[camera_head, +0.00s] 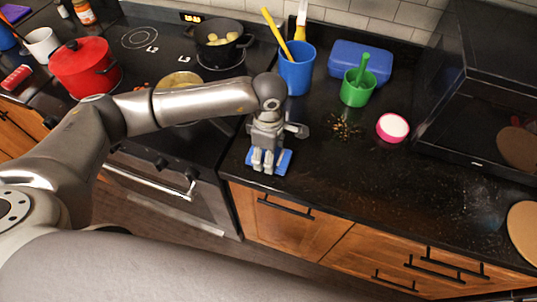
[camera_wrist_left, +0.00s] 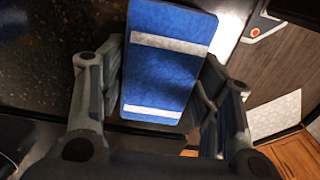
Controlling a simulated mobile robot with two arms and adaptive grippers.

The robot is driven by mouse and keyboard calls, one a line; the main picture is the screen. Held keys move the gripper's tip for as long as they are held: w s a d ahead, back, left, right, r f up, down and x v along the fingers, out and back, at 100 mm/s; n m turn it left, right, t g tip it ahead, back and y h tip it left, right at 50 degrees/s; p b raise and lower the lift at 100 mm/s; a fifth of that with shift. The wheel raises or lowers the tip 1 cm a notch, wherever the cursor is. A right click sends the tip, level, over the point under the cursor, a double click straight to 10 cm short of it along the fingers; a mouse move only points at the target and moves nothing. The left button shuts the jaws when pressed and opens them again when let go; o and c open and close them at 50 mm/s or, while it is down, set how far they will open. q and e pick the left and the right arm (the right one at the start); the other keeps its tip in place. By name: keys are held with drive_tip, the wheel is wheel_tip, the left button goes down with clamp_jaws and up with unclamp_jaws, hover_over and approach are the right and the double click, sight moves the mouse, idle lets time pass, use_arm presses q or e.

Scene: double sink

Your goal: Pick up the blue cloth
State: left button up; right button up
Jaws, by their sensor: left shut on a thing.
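The blue cloth (camera_head: 284,160) is at the front edge of the dark counter, left of the wooden cabinets' middle. In the left wrist view the cloth (camera_wrist_left: 165,65) is a folded blue rectangle with two pale stripes. My left gripper (camera_head: 263,167) points down over it, with one finger on each side of the cloth. In the left wrist view the left gripper (camera_wrist_left: 160,88) is shut on the cloth across its width. I cannot tell whether the cloth touches the counter. My right gripper is not in view.
Behind the gripper stand a blue cup (camera_head: 297,72) with utensils, a green cup (camera_head: 357,88) and a blue box (camera_head: 360,62). Crumbs (camera_head: 345,127) and a pink-rimmed bowl (camera_head: 392,128) lie to the right. A stove with a red pot (camera_head: 84,68) is left. The front right counter is mostly clear.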

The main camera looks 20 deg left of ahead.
use_arm(q)
drive_tip(key=s+d+r+b, duration=0.6)
drive_tip(key=s+d+r, duration=0.3)
drive_tip(key=s+r, duration=0.25)
drive_tip(key=w+a+f+m, duration=0.1)
drive_tip(key=a+f+m, duration=0.1)
drive_tip(key=a+m, duration=0.5)
drive_tip(key=w+a+f+m, duration=0.2)
drive_tip(key=a+m, duration=0.5)
drive_tip(key=m, duration=0.3)
drive_tip(key=shift+w+a+f+m, duration=0.2)
drive_tip(key=shift+a+m, duration=0.1)
drive_tip(key=shift+a, duration=0.1)
drive_tip(key=shift+d+r, duration=0.1)
idle(0.6)
